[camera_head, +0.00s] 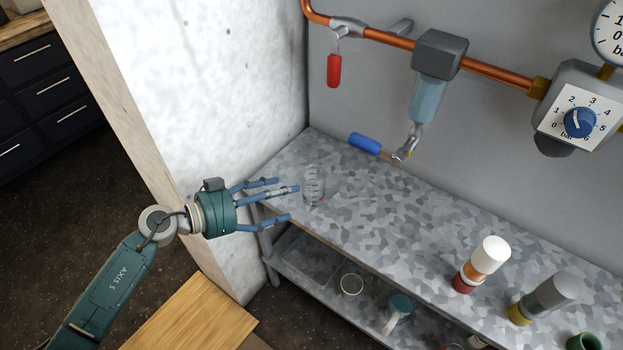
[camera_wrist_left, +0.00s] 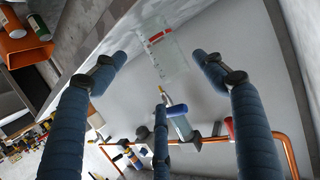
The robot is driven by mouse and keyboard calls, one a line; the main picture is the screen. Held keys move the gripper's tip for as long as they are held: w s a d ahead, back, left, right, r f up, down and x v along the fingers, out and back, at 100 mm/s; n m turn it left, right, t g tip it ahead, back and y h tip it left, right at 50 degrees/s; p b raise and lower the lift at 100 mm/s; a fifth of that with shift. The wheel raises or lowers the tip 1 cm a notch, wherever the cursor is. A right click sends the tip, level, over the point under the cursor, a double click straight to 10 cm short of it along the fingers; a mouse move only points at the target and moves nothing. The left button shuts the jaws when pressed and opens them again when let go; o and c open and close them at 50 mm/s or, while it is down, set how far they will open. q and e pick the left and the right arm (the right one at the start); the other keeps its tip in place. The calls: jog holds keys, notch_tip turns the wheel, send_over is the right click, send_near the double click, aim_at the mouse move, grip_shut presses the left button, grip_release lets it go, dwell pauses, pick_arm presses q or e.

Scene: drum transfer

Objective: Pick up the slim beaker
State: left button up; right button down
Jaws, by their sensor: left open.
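The slim beaker (camera_head: 314,186) is clear glass with dark markings and stands upright near the left end of the grey mottled bench top (camera_head: 400,217). In the left wrist view the beaker (camera_wrist_left: 166,55) shows as a transparent shape with a red mark, beyond the fingertips. My left gripper (camera_head: 283,197) is open and empty just left of the beaker, its blue fingers pointing toward it. A small gap seems to remain between the fingers and the glass. In the left wrist view the spread fingers (camera_wrist_left: 160,75) frame the beaker. My right gripper is not in view.
A copper pipe with a red-handled valve (camera_head: 333,70), a blue handle (camera_head: 365,144) and a filter (camera_head: 428,98) runs along the wall behind. A white-capped jar (camera_head: 487,258) and a grey-capped jar (camera_head: 547,298) stand to the right. A concrete wall (camera_head: 215,90) bounds the left.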

aim_at(306, 190)
pick_arm(q)
jog(key=shift+w+d+f, duration=0.1)
jog(key=shift+w+d, duration=0.15)
jog(key=shift+d, duration=0.3)
jog(key=shift+w+d, duration=0.25)
jog(key=shift+d, duration=0.3)
jog(key=x, duration=0.3)
jog(key=shift+f, duration=0.1)
jog(key=b+x, duration=0.1)
jog(key=x, duration=0.3)
jog(key=shift+w+d, duration=0.1)
jog(key=shift+d, duration=0.05)
jog(key=shift+w+d+f, duration=0.15)
jog(key=shift+d, duration=0.05)
jog(key=c, duration=0.8)
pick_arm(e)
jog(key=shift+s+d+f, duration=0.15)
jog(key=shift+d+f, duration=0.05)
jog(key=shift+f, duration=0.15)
